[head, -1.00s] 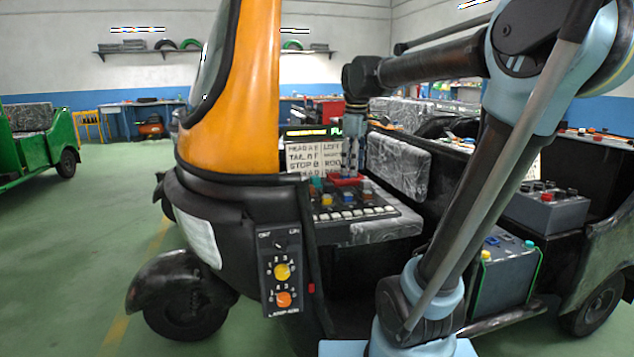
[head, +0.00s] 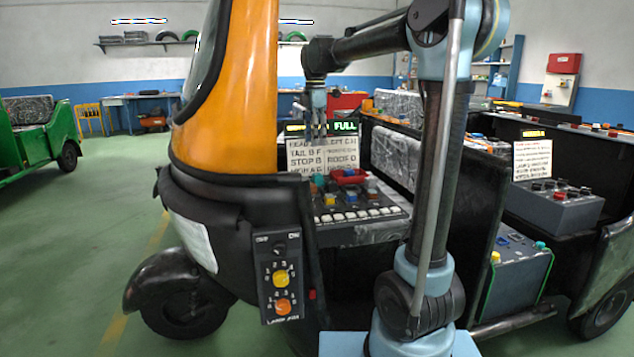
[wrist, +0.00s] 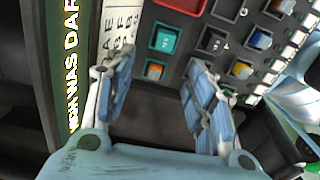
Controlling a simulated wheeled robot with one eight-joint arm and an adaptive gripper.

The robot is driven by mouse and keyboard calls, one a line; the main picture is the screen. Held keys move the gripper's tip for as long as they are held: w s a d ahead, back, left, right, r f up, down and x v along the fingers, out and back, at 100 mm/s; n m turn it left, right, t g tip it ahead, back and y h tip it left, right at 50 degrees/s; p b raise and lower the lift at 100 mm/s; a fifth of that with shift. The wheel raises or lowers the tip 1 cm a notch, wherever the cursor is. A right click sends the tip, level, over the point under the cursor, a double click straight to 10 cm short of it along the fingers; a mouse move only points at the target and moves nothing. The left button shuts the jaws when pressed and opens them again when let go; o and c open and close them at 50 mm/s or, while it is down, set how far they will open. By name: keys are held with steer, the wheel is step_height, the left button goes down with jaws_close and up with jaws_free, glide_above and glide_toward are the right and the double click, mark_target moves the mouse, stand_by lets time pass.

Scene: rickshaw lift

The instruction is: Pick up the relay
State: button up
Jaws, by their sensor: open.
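A dark panel (head: 335,210) inside the rickshaw carries small coloured blocks in square sockets. I cannot tell which of them is the relay. In the wrist view a teal block (wrist: 165,40), an orange block (wrist: 155,71), a grey block (wrist: 213,41), a blue block (wrist: 259,40) and a yellow block (wrist: 242,70) show. My gripper (head: 318,138) is above the panel's back left part, in front of the white label board (head: 343,157). In the wrist view my gripper (wrist: 158,78) is open and empty, its fingers on either side of the orange block in the picture.
A red tray (head: 349,176) sits at the panel's back edge, and a row of white switches (head: 358,214) lines its front. The orange front pillar (head: 228,95) stands left of my gripper. A knob box (head: 280,278) hangs on the near side. A grey control box (head: 553,207) stands at right.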

glide_above(314, 174)
steer(key=f, duration=0.7)
steer(key=shift+w+d+f, duration=0.15)
steer(key=shift+w+d, duration=0.15)
steer(key=shift+w, duration=0.1)
steer(key=shift+s+a+f, duration=0.15)
steer(key=shift+s+f, duration=0.05)
steer(key=shift+f, duration=1.2)
steer(key=shift+s+a+f, duration=0.1)
steer(key=shift+s+f, duration=0.1)
steer(key=shift+f, duration=1.15)
steer(key=shift+c, duration=0.2)
steer(key=c, duration=1.1)
